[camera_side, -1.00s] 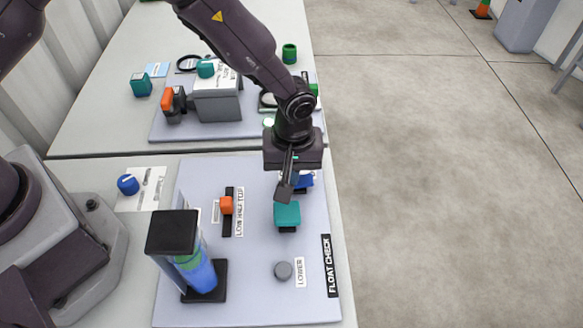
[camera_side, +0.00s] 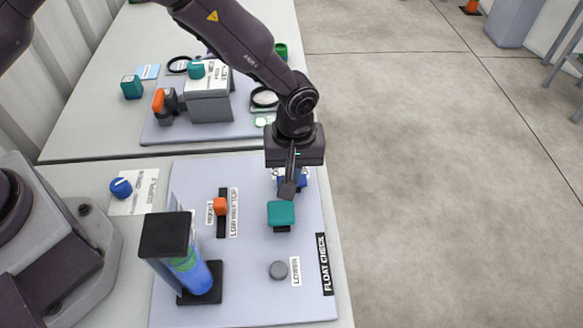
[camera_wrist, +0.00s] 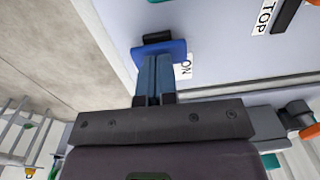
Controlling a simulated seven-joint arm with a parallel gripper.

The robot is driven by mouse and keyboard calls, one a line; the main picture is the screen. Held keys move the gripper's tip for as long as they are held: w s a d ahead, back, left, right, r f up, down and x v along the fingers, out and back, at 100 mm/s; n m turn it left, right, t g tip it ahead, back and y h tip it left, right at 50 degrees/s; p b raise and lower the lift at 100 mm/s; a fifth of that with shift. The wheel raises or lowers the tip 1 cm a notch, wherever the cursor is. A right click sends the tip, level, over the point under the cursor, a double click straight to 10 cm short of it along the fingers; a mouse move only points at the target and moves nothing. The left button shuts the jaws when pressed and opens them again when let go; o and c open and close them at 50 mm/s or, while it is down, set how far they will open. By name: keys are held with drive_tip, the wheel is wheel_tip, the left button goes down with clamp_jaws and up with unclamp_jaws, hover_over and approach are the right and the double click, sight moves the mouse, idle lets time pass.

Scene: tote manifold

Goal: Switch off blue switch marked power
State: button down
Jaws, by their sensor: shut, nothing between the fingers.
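The blue switch (camera_side: 301,178) sits on the grey float-check board, behind the teal block, and is partly hidden by my gripper in the side view. In the wrist view the blue switch (camera_wrist: 160,50) shows as a flat blue paddle with a black part beside it and a label reading ON. My gripper (camera_side: 287,190) points down over it, and its fingers are together with nothing between them. In the wrist view the fingertips (camera_wrist: 155,60) overlap the blue paddle's edge; whether they touch it I cannot tell. A power marking is not readable.
A teal block (camera_side: 281,213) stands just in front of my gripper. An orange slider (camera_side: 220,206), a grey button (camera_side: 278,270) and a clear blue-filled column (camera_side: 198,275) share the board (camera_side: 250,300). A blue knob (camera_side: 121,188) lies left. Another board with a grey box (camera_side: 208,105) is behind.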

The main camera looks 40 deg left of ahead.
wheel_tip(320, 180, up, 14)
drive_tip(key=shift+f, duration=0.15)
idle(0.4)
drive_tip(key=shift+w+d, duration=0.45)
drive_tip(key=shift+d, duration=0.05)
wheel_tip(320, 180, down, 14)
drive_tip(key=shift+f, duration=0.1)
idle(0.5)
